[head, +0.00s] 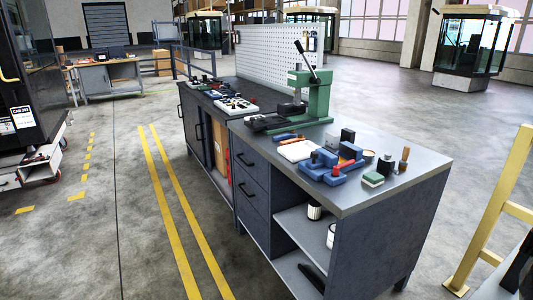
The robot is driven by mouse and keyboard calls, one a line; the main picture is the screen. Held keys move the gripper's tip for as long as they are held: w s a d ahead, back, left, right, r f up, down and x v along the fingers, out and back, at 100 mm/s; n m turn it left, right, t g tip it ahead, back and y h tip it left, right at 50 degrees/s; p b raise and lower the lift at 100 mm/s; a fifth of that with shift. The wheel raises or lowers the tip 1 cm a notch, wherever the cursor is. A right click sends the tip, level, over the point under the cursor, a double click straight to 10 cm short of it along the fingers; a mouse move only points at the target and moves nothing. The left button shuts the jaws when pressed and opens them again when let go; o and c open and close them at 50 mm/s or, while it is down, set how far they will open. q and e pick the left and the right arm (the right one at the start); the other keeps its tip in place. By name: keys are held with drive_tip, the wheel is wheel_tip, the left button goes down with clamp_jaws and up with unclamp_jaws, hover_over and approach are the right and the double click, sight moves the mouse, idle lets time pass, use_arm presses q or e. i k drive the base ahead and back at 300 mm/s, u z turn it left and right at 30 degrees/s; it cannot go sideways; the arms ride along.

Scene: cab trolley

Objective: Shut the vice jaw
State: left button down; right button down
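A blue bench vice (322,159) sits on the near right part of the grey workbench top (415,160). A red part (347,166) shows at its right side. The vice is small in the view, and I cannot tell how wide its jaw gap is. Neither of my grippers is in view.
Around the vice are a dark block (347,137), a green-and-tan block (373,179), a brush-like tool (404,159) and a white sheet (297,150). A green lever press (317,97) stands farther back. A yellow rail (503,190) is at right. The floor in front left is clear.

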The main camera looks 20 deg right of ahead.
sight(321, 157)
drive_tip(key=u, duration=0.4)
drive_tip(key=i, duration=1.85)
drive_tip(key=z, duration=1.2)
drive_tip(key=i, duration=1)
drive_tip(key=z, duration=1)
